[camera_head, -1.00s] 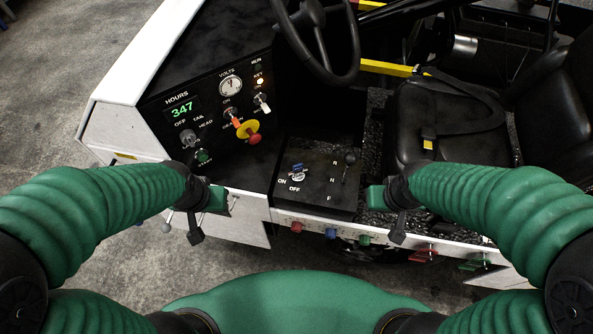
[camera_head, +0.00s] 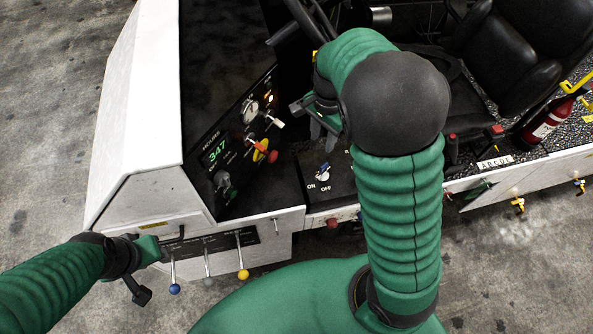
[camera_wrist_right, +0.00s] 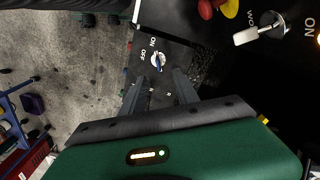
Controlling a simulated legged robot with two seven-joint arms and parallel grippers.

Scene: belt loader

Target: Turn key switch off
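The key switch (camera_head: 323,172) is a silver round switch with a blue key, on the black lower panel beside the white ON and OFF labels. It also shows in the right wrist view (camera_wrist_right: 158,60), beyond my fingertips. Which label the key points to I cannot tell. My right gripper (camera_head: 322,132) is above the lower panel, apart from the key. In the wrist view its two grey fingers stand apart with nothing between them. My left gripper (camera_head: 140,292) hangs at the lower left, away from the key; its finger opening is not clear.
The dashboard (camera_head: 240,150) has an hour display reading 347, a gauge, knobs and a red and yellow button (camera_head: 270,156). The steering wheel (camera_head: 305,20) is close behind my right gripper. Levers with coloured balls (camera_head: 243,274) stand on the white side near my left arm.

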